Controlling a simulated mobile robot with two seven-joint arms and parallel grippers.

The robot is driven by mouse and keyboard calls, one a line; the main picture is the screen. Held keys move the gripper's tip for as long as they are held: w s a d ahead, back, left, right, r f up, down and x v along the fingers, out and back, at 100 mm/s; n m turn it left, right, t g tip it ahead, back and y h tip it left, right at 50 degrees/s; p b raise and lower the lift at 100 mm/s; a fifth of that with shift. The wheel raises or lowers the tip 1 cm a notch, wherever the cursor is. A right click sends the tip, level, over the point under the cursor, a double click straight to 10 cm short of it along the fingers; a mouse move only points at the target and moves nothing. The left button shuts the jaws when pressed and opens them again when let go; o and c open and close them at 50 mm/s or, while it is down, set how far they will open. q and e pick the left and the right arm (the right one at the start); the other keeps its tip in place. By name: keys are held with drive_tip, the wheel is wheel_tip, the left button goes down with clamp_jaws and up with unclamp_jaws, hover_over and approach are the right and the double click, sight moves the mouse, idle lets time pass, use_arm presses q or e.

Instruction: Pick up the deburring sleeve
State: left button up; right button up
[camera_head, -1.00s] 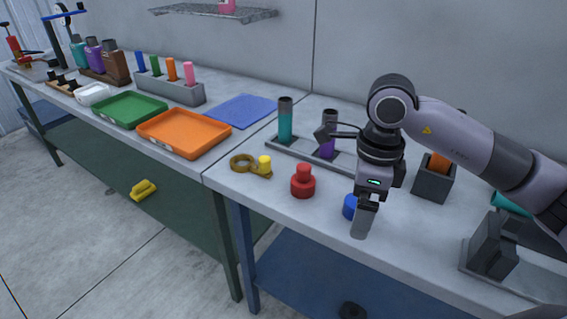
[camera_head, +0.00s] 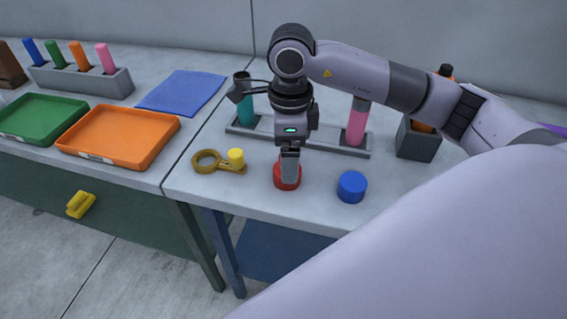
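No part is labelled, so I cannot tell which one is the deburring sleeve. A red round piece (camera_head: 287,184) sits near the table's front edge. A blue short cylinder (camera_head: 352,187) stands to its right. A brass ring piece (camera_head: 206,161) with a yellow cylinder (camera_head: 236,157) lies to its left. My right gripper (camera_head: 290,180) points down in front of or over the red piece and hides its upper part. I cannot tell whether its fingers touch the red piece, or whether they are open. My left gripper is not in view.
A grey rack (camera_head: 340,146) with teal (camera_head: 245,111) and pink (camera_head: 357,123) cylinders stands behind the gripper. A dark block (camera_head: 418,141) holds an orange piece at right. An orange tray (camera_head: 118,137), green tray (camera_head: 42,118) and blue mat (camera_head: 182,91) lie left. My own arm covers the lower right.

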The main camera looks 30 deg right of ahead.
wheel_tip(320, 180, down, 5)
drive_tip(key=shift+w+a+r, duration=0.1)
drive_tip(key=shift+r, duration=0.1)
drive_tip(key=shift+c, duration=0.2)
drive_tip(key=c, duration=0.9)
drive_tip(key=shift+r, duration=0.15)
